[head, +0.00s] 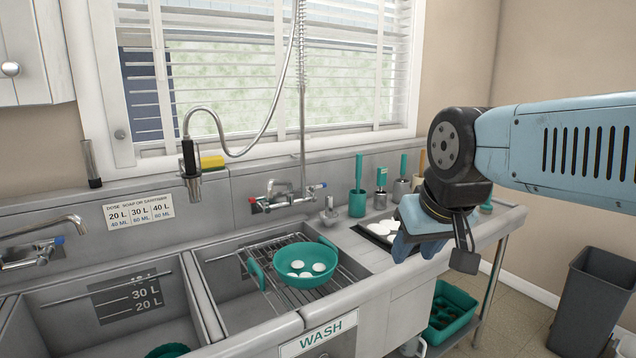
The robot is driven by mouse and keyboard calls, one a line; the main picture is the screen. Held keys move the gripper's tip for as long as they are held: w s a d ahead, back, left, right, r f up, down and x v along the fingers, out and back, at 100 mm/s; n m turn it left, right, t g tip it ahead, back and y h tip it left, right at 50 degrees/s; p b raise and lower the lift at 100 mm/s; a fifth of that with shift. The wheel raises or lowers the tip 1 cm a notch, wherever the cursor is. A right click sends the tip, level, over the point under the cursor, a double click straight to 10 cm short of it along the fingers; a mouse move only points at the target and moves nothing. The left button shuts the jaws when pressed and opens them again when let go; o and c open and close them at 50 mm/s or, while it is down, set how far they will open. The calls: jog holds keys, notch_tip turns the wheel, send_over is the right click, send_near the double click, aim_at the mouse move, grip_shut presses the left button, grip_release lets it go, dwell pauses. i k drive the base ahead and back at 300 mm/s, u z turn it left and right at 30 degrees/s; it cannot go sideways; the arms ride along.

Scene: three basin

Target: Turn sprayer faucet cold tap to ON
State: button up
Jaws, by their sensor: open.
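The sprayer faucet (285,197) is mounted on the wall behind the sinks, below the window. Its cold tap (319,187) is the blue-tipped handle on the right side, pointing right. Its hot tap (254,204) is red-tipped, on the left. A tall pipe and hose rise from it to the spray head (190,165) hanging at left. My gripper (418,252) is open and empty, pointing down over the right counter. It is well to the right of the cold tap and apart from it. Part of the gripper is hidden by my wrist.
A teal colander (305,264) with white dishes sits on the wash sink rack. Teal-handled brushes in holders (357,198) stand on the counter right of the tap. A small metal fitting (329,213) stands below it. Another faucet (44,245) is at left. A grey bin (591,300) stands right.

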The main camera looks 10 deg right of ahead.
aim_at(312, 187)
jog(key=u, duration=0.1)
jog(key=i, duration=0.9)
jog(key=z, duration=0.1)
